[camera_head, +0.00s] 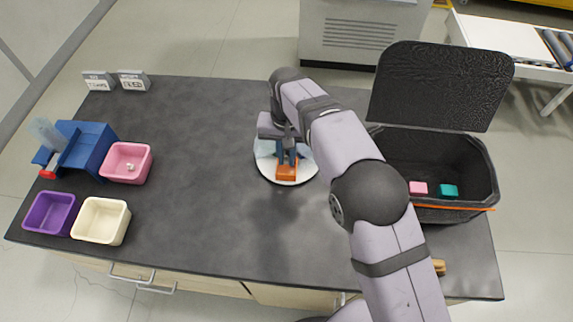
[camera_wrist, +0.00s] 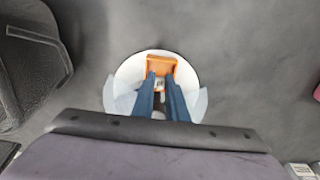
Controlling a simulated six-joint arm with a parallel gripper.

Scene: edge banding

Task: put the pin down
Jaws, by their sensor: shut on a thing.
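My gripper (camera_head: 287,158) is over the white round plate (camera_head: 268,170), its dark blue fingers pointing down at an orange block (camera_head: 287,173). In the wrist view the fingertips (camera_wrist: 161,76) reach the near part of the orange block (camera_wrist: 163,63), which lies on the white plate (camera_wrist: 127,75). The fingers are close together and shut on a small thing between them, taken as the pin. It is mostly hidden by the fingers, so its shape and whether it touches the block cannot be told.
A black open-lidded bin (camera_head: 435,170) with pink and teal blocks stands right. On the left are a blue device (camera_head: 87,147) and pink (camera_head: 126,177), purple (camera_head: 50,213) and cream (camera_head: 101,220) boxes. Two small displays (camera_head: 133,81) stand behind. The dark tabletop between is clear.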

